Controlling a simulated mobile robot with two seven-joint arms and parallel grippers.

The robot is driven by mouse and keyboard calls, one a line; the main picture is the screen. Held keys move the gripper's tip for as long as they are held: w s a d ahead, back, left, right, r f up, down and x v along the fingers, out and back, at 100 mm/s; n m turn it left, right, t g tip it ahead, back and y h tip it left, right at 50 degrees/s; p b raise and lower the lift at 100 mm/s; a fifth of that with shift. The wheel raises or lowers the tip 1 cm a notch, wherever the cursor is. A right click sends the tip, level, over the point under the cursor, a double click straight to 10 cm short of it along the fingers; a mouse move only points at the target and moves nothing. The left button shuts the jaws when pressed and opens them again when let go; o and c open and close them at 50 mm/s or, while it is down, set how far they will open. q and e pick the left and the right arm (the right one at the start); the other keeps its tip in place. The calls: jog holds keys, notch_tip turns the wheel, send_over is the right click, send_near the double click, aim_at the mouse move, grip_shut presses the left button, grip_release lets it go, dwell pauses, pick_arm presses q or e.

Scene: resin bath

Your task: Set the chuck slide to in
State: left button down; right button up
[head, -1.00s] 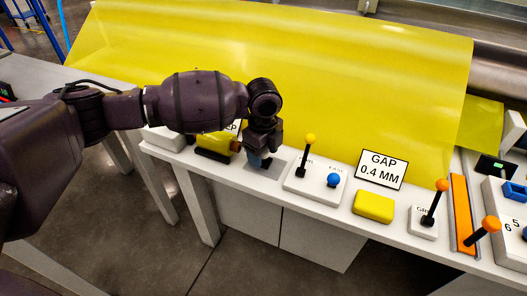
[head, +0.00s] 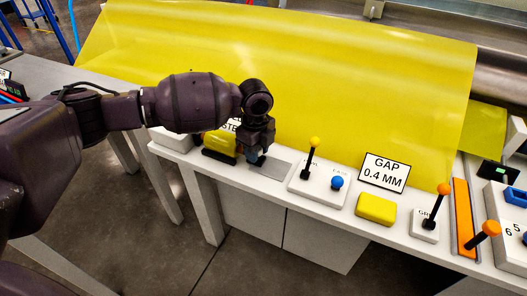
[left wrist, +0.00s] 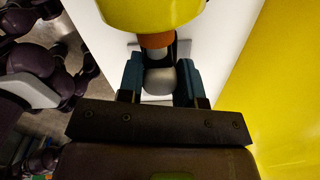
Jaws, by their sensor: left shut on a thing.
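A flat grey plate (head: 279,167) lies on the white bench left of the yellow-knobbed lever. My left gripper (head: 258,158) is low over the left part of this plate. In the left wrist view, its two teal fingers (left wrist: 159,82) are shut on a rounded grey knob (left wrist: 160,76), which I take to be the chuck slide. A yellow body (left wrist: 150,12) with an orange-brown band (left wrist: 156,40) lies just beyond the knob. This yellow body on a black base (head: 219,145) shows left of my gripper in the head view. The knob is hidden in the head view. My right gripper is out of view.
Right of the plate stand a yellow-knobbed lever (head: 315,142), a blue knob (head: 337,182), a yellow block (head: 376,208), a gap sign (head: 384,173) and an orange-knobbed lever (head: 443,190). A yellow sheet (head: 330,85) rises behind the bench.

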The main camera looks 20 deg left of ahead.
pick_arm(q)
jog(key=shift+a, duration=0.15)
jog(key=c, duration=0.8)
grip_release()
jog(key=shift+a, duration=0.15)
jog(key=shift+r, duration=0.1)
jog(key=shift+r, duration=0.3)
notch_tip(320, 180, up, 8)
jog(key=shift+r+p, duration=0.25)
jog(key=shift+p, duration=1)
jog(key=shift+r, duration=0.75)
